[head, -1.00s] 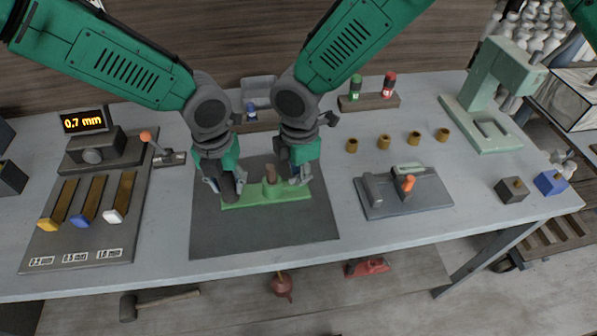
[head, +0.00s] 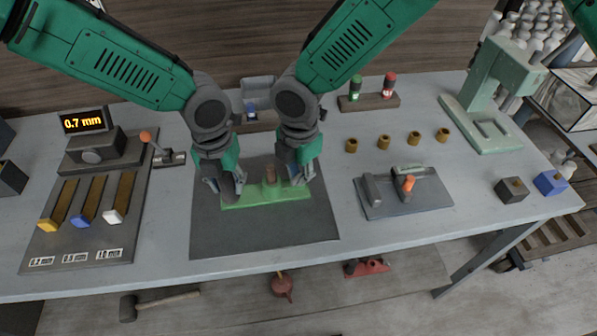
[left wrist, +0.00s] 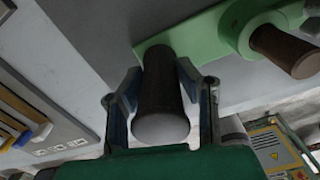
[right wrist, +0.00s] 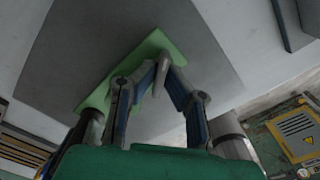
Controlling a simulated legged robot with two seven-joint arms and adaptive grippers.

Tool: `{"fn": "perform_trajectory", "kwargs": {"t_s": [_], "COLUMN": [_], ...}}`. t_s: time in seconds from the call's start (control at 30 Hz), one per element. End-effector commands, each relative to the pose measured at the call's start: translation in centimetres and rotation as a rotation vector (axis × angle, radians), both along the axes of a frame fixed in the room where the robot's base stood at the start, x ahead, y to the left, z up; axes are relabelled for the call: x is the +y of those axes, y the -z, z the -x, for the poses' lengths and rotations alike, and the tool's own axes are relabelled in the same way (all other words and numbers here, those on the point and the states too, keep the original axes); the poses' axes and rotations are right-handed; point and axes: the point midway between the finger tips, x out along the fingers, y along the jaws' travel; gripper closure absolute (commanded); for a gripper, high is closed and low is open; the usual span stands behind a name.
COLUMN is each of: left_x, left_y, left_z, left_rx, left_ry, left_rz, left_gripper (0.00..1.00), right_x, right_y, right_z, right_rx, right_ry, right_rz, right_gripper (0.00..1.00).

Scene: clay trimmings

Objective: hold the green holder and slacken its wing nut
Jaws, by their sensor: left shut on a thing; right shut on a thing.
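The green holder (head: 265,198) lies on the dark mat, with a brown peg (head: 270,175) standing near its middle. My left gripper (head: 226,188) is at the holder's left end, shut on its dark round handle; the left wrist view shows the handle (left wrist: 160,105) between the fingers. My right gripper (head: 298,180) is at the holder's right end. In the right wrist view its fingers close on a small grey part, apparently the wing nut (right wrist: 162,72), over the green strip (right wrist: 95,97). The fingers mostly hide the nut.
The dark mat (head: 225,240) is clear in front of the holder. A grey fixture (head: 425,195) with an orange knob is to the right, with several brass cups behind it. A display reading 0.7 mm (head: 84,121) and a board of coloured-ended strips (head: 45,245) are at left.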

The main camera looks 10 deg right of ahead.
Motion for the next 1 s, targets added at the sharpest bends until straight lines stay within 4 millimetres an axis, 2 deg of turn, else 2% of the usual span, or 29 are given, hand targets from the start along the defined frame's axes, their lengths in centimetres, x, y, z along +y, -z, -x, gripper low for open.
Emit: {"fn": "perform_trajectory", "kwargs": {"t_s": [0.1,0.13,0.17,0.57,0.67,1.0], "left_x": [0.5,0.5,0.5,0.1,0.1,0.0], "left_y": [0.2,0.1,0.1,0.1,0.1,0.1], "left_z": [0.0,0.0,0.0,0.0,0.0,0.0], "left_rx": [0.003,0.004,0.004,0.002,0.003,0.001], "left_ry": [-0.001,-0.001,-0.001,0.000,0.000,0.000], "left_rz": [-0.012,-0.011,-0.011,-0.003,-0.002,0.001], "left_gripper": [1.00,1.00,1.00,1.00,1.00,1.00], "right_x": [-0.4,-0.4,-0.4,-0.1,-0.2,-0.1], "right_y": [0.0,0.0,0.0,-0.5,-1.8,-8.9], "right_z": [-0.2,-0.2,-0.1,-0.1,-0.2,-0.3], "right_rx": [-0.001,-0.001,-0.001,0.000,-0.002,-0.003], "right_ry": [0.004,0.004,0.005,0.003,0.005,0.003], "right_rz": [0.008,0.008,0.008,0.002,0.002,0.002], "right_gripper": [1.00,0.81,0.72,0.72,0.72,0.72]}}
